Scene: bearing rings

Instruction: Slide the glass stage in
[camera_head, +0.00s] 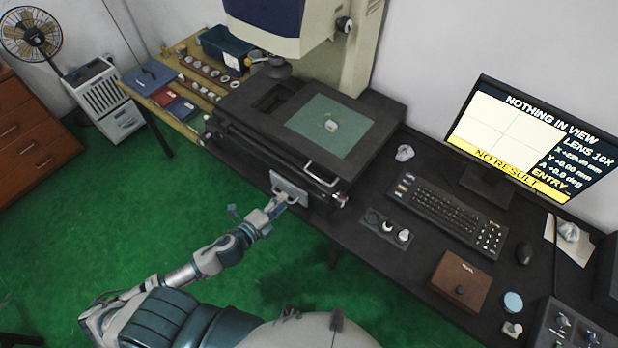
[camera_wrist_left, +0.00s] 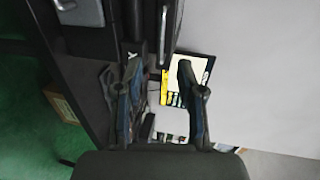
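The glass stage (camera_head: 312,138) is a green-tinted plate on top of the black measuring machine. A small pale ring (camera_head: 331,125) lies on it. A silver handle (camera_head: 321,173) is at the stage's front right edge; a silver bar, probably this handle, shows at the top of the left wrist view (camera_wrist_left: 165,28). My left gripper (camera_head: 280,203) is in front of the machine, near a grey plate (camera_head: 289,187) on its front and lower in the picture than the handle. In the left wrist view its fingers (camera_wrist_left: 159,72) are apart, with nothing held between them. My right gripper is not in view.
The machine's head (camera_head: 270,30) hangs above the stage. A monitor (camera_head: 525,137) reads "NOTHING IN VIEW" and "NO RESULT". A keyboard (camera_head: 450,215), knob panel (camera_head: 388,229) and brown box (camera_head: 460,281) are on the right. Rings and boxes fill the left side table (camera_head: 180,88).

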